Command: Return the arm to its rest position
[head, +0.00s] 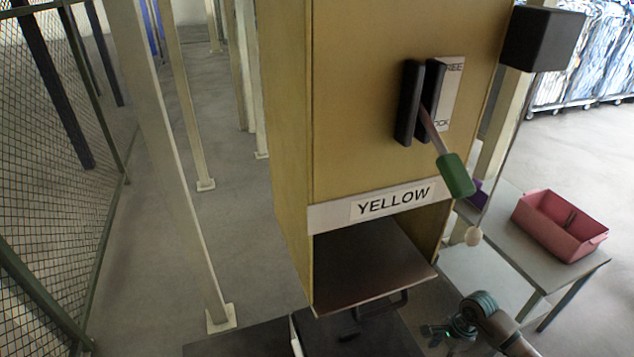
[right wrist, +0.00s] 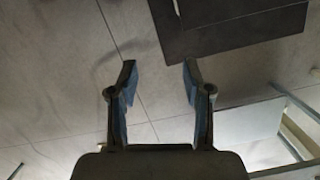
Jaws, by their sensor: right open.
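My right gripper (head: 434,333) is at the lower right of the head view, below the yellow cabinet (head: 370,150). In the right wrist view its two fingers (right wrist: 160,72) stand apart with nothing between them, over grey floor. My right arm reaches in from the bottom edge of the head view. The gripper appears apart from the cabinet and from the handle under its flap (head: 375,285). My left gripper is not in view.
The cabinet carries a lever with a green handle (head: 456,175). A pink bin (head: 558,226) stands on a grey table (head: 520,240) at right. Posts and a mesh fence (head: 50,170) stand at left.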

